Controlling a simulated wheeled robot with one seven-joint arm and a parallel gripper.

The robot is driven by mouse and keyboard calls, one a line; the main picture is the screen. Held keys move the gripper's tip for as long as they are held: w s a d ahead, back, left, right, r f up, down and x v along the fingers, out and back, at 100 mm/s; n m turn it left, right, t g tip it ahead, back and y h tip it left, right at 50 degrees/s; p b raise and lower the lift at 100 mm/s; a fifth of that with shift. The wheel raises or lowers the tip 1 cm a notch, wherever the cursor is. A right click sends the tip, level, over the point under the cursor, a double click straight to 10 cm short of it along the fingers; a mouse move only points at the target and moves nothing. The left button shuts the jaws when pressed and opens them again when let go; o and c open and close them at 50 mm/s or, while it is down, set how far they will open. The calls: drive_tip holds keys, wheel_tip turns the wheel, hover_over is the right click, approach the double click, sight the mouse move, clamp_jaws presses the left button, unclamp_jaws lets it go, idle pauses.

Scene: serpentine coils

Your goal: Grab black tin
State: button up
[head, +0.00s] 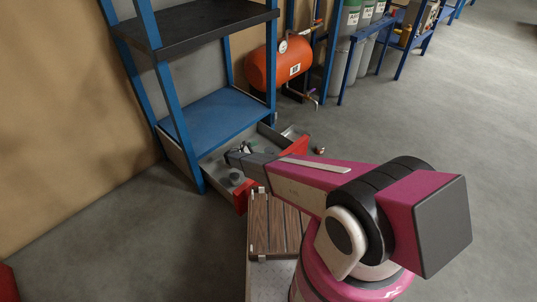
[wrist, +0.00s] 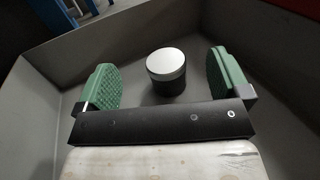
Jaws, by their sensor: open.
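The black tin (wrist: 166,85) has a silver-grey lid and stands upright on the floor of a grey drawer (wrist: 45,95). In the wrist view it lies beyond and between the green-padded fingers of my gripper (wrist: 165,82), with clear space on both sides. My gripper is open and empty. In the head view my gripper (head: 237,153) is over the pulled-out drawer (head: 206,164) of the blue rack. A small dark item (head: 236,178) shows in that drawer; I cannot tell whether it is the tin.
The drawer's grey walls stand around my gripper. The blue rack (head: 217,117) with a black upper shelf (head: 195,28) rises behind the drawer. An orange tank (head: 268,68) stands beyond. A small object (head: 320,150) lies on the floor right of the drawer. Open floor (head: 440,130) extends right.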

sight(269, 150)
wheel_tip(269, 150, down, 5)
drive_tip(key=shift+f, duration=0.1)
drive_tip(key=shift+w+d+r, duration=0.15)
drive_tip(key=shift+d+r, duration=0.05)
drive_tip(key=shift+d, duration=0.25)
drive_tip(key=x, duration=0.6)
drive_tip(key=shift+w+d, duration=0.15)
drive_tip(key=shift+d, duration=0.1)
drive_tip(key=c, duration=1.1)
